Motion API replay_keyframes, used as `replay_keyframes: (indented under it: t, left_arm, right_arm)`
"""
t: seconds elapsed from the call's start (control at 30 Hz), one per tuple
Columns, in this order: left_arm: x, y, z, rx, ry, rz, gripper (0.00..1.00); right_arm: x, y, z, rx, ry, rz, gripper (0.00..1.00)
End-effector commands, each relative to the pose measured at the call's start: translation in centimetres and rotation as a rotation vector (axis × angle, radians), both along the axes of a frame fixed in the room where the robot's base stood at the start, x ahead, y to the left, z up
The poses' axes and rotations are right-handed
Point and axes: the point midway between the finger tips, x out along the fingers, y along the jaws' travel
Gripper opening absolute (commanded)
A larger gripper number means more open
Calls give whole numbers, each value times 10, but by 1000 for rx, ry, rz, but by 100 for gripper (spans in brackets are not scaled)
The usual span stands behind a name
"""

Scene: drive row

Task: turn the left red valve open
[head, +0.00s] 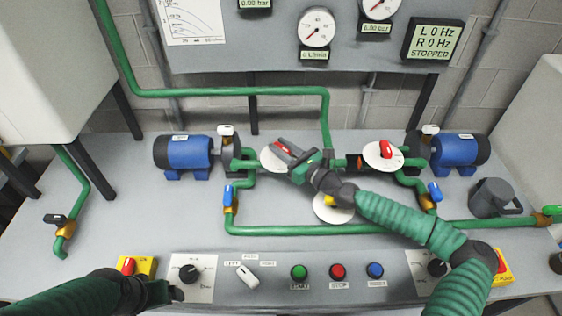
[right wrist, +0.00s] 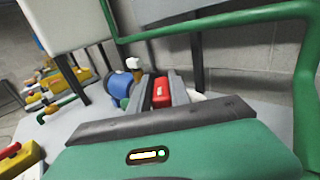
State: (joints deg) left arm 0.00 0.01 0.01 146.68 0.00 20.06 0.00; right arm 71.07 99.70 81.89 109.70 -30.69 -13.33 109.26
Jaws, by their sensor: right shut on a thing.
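The left red valve (head: 281,147) sits on a white round dial plate (head: 266,160) at the centre left of the bench. My right gripper (head: 283,150) reaches across from the right and is shut on its red handle. The right wrist view shows the red handle (right wrist: 161,92) between the two grey fingers. The gripper hides part of the dial, so I cannot read the handle's setting. A second red valve (head: 386,149) stands on its own dial to the right. My left gripper (head: 172,291) is low at the left by the front panel; its fingers do not show clearly.
Blue pumps (head: 188,152) stand at both sides with green pipes (head: 290,231). The front panel has a black knob (head: 189,272) and green, red and blue buttons. A display (head: 433,40) reads STOPPED. A grey jug (head: 493,198) stands at the right.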

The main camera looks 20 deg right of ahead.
Motion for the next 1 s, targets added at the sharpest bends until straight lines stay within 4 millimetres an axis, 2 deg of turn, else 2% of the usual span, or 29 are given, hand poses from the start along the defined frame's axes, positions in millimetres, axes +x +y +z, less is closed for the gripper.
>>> replay_keyframes:
  t: [0.03, 0.2, 0.7, 1.0]
  left_arm:
    - [0, 0, -20, 0, 0, 0, 82]
    - [0, 0, -36, 0, 0, 0, 82]
    - [0, 0, -34, 0, -1, 0, 82]
    - [0, 0, -39, 0, 0, 0, 82]
  right_arm:
    - [2, -4, -12, 3, 1, 36, 0]
    - [3, -3, -6, 1, 2, 196, 0]
    - [2, 0, 0, -8, 1, 637, 0]
    - [1, 0, -1, -8, 1, 783, 0]
